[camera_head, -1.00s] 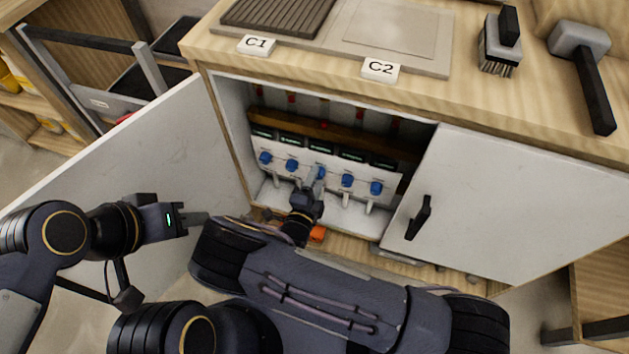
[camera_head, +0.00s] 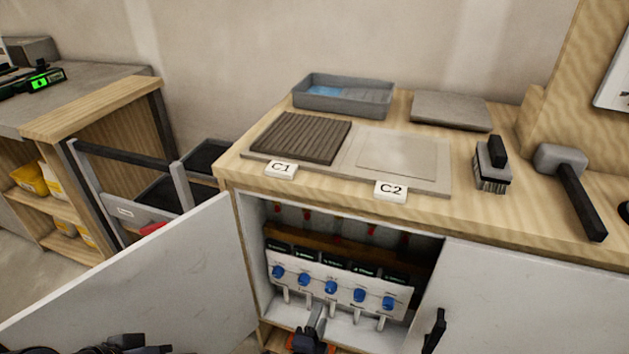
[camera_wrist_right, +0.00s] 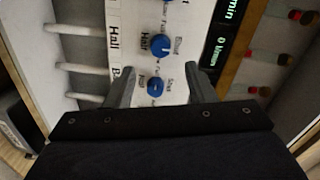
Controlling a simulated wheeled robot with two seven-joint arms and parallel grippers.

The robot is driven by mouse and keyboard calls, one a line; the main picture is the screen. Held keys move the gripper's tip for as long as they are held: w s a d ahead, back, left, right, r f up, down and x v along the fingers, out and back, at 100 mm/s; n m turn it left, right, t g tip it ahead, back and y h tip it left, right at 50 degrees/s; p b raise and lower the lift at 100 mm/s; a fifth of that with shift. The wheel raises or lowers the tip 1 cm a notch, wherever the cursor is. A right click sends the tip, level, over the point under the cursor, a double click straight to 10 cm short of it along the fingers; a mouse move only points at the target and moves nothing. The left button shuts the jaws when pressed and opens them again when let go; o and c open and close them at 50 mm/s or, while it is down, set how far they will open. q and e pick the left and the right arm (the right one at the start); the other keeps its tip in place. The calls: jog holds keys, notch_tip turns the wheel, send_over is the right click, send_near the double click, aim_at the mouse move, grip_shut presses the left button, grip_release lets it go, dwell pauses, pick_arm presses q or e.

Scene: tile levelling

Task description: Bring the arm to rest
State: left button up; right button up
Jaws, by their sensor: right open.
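My right gripper (camera_head: 317,314) is open and empty in front of the valve panel (camera_head: 312,283) inside the open cabinet. In the head view it sits just below the row of blue knobs (camera_head: 331,287). In the right wrist view its two fingers (camera_wrist_right: 162,88) are spread apart, with a blue knob (camera_wrist_right: 156,86) visible between them and another blue knob (camera_wrist_right: 163,47) beyond. Whether the fingers touch the panel is not clear. My left gripper (camera_head: 140,346) only just shows at the bottom left edge, and its jaws cannot be made out.
The open left cabinet door (camera_head: 150,285) and the right door (camera_head: 530,300) flank the opening. On the worktop are a ribbed tile (camera_head: 300,137), a flat light tile (camera_head: 397,155), a grey tray (camera_head: 343,96), a brush (camera_head: 492,165) and a mallet (camera_head: 572,185).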

jog(key=s+d+r+m+g+h, duration=0.2)
jog(key=d+r+m+g+h, duration=0.45)
jog(key=m, duration=0.75)
jog(key=s+d+r+m+g+y, duration=0.5)
jog(key=s+d+r+m+y, duration=0.15)
jog(key=m, duration=0.65)
jog(key=s+d+r+m+g+y, duration=0.5)
jog(key=s+d+r+m, duration=0.15)
jog(key=m, duration=0.65)
jog(key=s+r+m+t+y, duration=0.55)
jog(key=s+r+m, duration=0.2)
jog(key=m, duration=0.65)
notch_tip(320, 180, up, 20)
jog(key=p, duration=2)
jog(key=shift+w+a+r+h, duration=0.15)
jog(key=shift+w+a+h, duration=0.2)
jog(key=shift+w, duration=0.1)
